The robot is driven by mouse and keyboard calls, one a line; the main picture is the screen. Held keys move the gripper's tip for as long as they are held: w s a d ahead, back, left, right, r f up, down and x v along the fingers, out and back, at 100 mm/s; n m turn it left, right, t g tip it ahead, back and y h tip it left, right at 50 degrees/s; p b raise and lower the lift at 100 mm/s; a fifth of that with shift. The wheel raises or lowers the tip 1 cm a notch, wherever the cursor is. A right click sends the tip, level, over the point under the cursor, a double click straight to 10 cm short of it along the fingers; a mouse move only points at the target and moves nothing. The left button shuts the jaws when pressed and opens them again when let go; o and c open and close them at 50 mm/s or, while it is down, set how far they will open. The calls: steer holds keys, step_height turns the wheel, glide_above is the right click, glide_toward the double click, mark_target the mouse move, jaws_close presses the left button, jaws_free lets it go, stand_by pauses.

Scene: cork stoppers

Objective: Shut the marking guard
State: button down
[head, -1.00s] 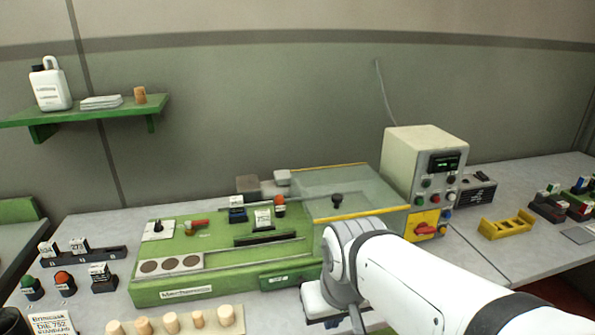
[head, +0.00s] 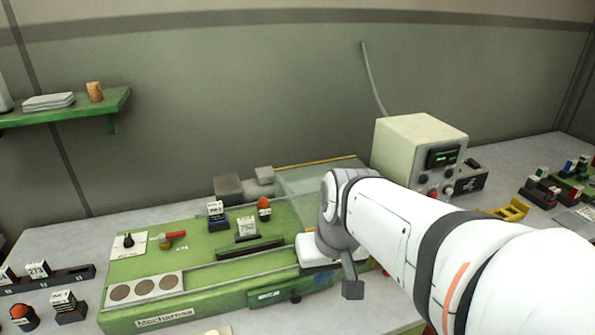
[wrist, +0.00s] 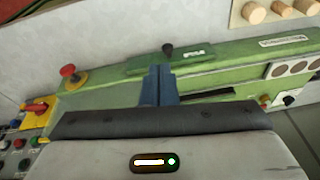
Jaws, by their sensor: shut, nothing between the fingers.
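The marking guard (head: 300,183) is a clear panel with a yellow strip along its far edge. It is at the right part of the green marking machine (head: 210,283), and my arm hides much of it, including its front bar and black knob. I cannot tell its exact position. My gripper (wrist: 158,85) shows blue fingers closed together with nothing between them, above the green machine in the wrist view.
A dark knob (wrist: 168,49) is at the machine's front, beside a label plate. A red button (wrist: 69,71) and a red-on-yellow switch (wrist: 38,107) are at left in the wrist view. The control box (head: 415,150) stands behind my arm. Corks (wrist: 255,12) lie in front.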

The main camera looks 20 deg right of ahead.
steer(key=w+d+r+m+t+y+p, duration=0.1)
steer(key=w+d+r+m+t+p, duration=0.1)
steer(key=w+d+r, duration=0.55)
steer(key=w+d+r+m+t+y+p, duration=0.15)
steer(key=d+r, duration=0.25)
steer(key=d, duration=0.7)
steer(key=p+x, duration=0.1)
steer(key=x, duration=1)
steer(key=shift+w, duration=0.15)
steer(key=a, duration=0.1)
steer(key=w+a+p, duration=0.1)
steer(key=a, duration=0.1)
steer(key=shift+w, duration=0.15)
steer(key=shift+w+a+f+p, duration=0.1)
steer(key=shift+w+a+p, duration=0.1)
steer(key=shift+p, duration=0.1)
steer(key=shift+s, duration=0.1)
